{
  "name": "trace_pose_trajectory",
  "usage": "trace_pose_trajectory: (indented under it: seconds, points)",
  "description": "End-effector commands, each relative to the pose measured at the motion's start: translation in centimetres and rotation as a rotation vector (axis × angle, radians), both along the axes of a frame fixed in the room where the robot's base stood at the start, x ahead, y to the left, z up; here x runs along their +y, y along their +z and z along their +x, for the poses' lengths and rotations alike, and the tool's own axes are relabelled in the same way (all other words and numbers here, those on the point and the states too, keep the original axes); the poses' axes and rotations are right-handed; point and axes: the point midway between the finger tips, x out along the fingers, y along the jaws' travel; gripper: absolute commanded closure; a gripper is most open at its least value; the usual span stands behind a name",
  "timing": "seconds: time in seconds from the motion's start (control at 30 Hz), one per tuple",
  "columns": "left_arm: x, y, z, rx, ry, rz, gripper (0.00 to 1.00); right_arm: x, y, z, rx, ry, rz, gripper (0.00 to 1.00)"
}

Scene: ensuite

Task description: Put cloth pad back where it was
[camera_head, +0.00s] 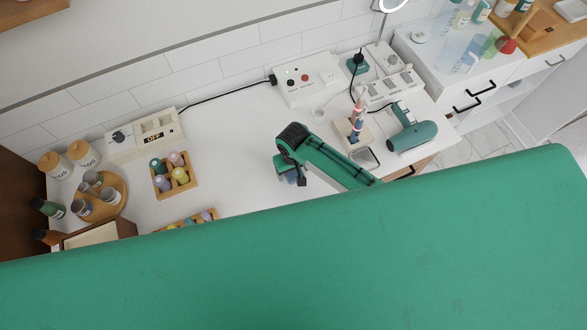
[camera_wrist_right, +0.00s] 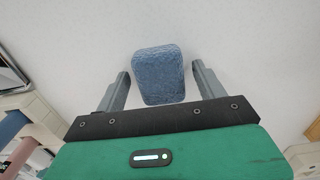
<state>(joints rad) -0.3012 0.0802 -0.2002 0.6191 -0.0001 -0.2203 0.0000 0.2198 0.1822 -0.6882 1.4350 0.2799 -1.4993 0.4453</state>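The cloth pad (camera_wrist_right: 160,75) is a blue, rounded, textured block on the white counter in the right wrist view. My right gripper (camera_wrist_right: 160,78) is open, one finger on each side of the pad, with a narrow gap showing on both sides. How far the fingertips are above the counter is hard to tell. In the head view my right gripper (camera_head: 289,174) points down over the middle of the counter, and a small bluish patch there is mostly covered by it. My left gripper is not in view.
The white counter (camera_head: 235,120) is clear around the gripper. To the right are a toothbrush holder (camera_head: 353,135) and a green hair dryer (camera_head: 412,137). To the left are a wooden tray of bottles (camera_head: 175,178) and a round board with jars (camera_head: 98,197). A socket box (camera_head: 305,80) stands behind.

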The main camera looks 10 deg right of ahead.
Motion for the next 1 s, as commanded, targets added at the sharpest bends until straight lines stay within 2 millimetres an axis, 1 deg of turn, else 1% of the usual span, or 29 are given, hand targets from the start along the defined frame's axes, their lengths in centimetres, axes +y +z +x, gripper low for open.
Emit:
trace_pose_trajectory:
  seconds: [0.23, 0.37, 0.47, 0.57, 0.8, 0.9, 1.0]
  points:
    - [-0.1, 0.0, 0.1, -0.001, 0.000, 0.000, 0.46, 0.0, 0.1, 0.0, 0.000, 0.000, 0.000, 0.29]
    - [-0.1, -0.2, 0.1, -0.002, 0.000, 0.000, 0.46, 0.0, 0.7, 0.0, 0.000, 0.000, 0.000, 0.29]
    - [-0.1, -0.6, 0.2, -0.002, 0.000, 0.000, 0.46, 0.0, 1.9, 0.1, -0.003, 0.001, 0.002, 0.29]
    - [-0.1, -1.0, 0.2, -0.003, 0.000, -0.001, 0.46, 0.0, 3.6, 0.1, -0.003, 0.001, 0.002, 0.29]
    - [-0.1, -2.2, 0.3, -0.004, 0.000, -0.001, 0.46, 0.1, 8.4, 0.1, -0.003, 0.000, 0.003, 0.29]
    - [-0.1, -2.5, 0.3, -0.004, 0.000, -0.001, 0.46, 0.1, 10.1, 0.1, -0.004, 0.000, 0.002, 0.29]
    - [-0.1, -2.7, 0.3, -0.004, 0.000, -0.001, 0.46, 0.0, 11.2, 0.1, -0.001, 0.000, 0.001, 0.29]
